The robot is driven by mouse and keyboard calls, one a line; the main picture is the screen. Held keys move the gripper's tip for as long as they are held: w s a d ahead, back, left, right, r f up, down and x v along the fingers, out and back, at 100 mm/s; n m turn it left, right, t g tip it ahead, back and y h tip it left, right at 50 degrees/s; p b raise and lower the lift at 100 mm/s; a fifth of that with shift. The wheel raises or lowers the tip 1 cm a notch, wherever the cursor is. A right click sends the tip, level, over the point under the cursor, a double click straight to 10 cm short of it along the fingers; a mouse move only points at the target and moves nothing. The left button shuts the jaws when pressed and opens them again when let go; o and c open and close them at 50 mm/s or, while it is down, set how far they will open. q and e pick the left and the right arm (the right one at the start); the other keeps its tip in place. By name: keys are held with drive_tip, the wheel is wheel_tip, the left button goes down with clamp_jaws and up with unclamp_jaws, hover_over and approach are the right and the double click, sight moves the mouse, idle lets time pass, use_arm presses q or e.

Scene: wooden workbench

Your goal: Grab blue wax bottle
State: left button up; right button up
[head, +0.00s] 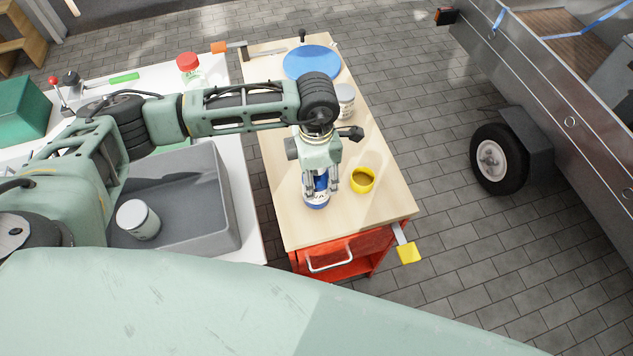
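The blue wax bottle (317,203) stands upright near the front of the wooden bench top, blue with a pale band low down. My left gripper (321,188) points down over it, with one finger on each side of the bottle. The gripper hides the bottle's upper part. I cannot tell whether the fingers press on the bottle or stand just clear of it. My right gripper is not in view.
A yellow cup (362,180) stands close to the right of the bottle. A grey-white tin (345,100) and a blue disc (311,63) are farther back. A grey bin (222,198) holding a white tin (138,219) lies left. A red cart (345,250) supports the bench's front.

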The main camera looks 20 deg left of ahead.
use_arm(q)
drive_tip(key=shift+w, duration=0.1)
drive_tip(key=c, duration=0.9)
drive_tip(key=shift+r, duration=0.1)
